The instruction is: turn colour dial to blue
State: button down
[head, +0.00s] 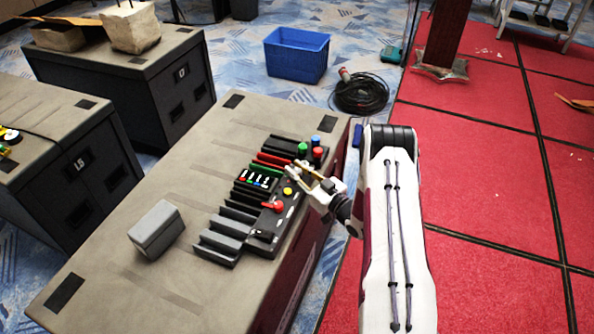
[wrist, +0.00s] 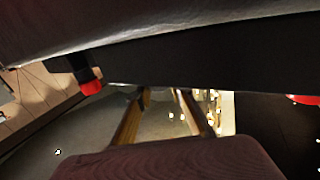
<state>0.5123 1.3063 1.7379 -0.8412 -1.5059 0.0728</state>
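A black control panel (head: 262,222) lies on the grey cabinet top. Green (head: 303,148), red (head: 317,153) and blue (head: 316,140) round caps stand at its far right end. A yellow button (head: 287,191) and a red knob (head: 276,206) sit nearer. My gripper (head: 297,171) is over the panel's right part, between the coloured caps and the yellow button. It hides what lies under it, and I cannot pick out the colour dial for certain. In the wrist view the two fingers (wrist: 161,92) stand apart, with no object visible between them.
Small coloured sliders (head: 257,179) and black ribbed blocks (head: 235,217) fill the panel's left side. A grey box (head: 156,229) stands left on the cabinet top (head: 110,275). A blue crate (head: 297,55) and coiled cable (head: 361,95) are on the floor behind.

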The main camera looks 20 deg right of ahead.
jog(key=shift+n+g+y, duration=0.3)
jog(key=shift+n+y, duration=0.2)
jog(key=shift+y, duration=0.3)
jog(key=shift+f+n+g+y, duration=0.1)
jog(key=shift+n+g+y, duration=1.25)
jog(key=shift+y, duration=0.65)
jog(key=shift+n+g+y, duration=0.25)
jog(key=shift+n+y, duration=0.15)
jog(key=shift+n, duration=0.15)
jog(key=shift+n+g+y, duration=1.6)
jog(key=shift+g, duration=0.4)
jog(key=c, duration=1.8)
grip_release()
jog(key=shift+v, duration=6.05)
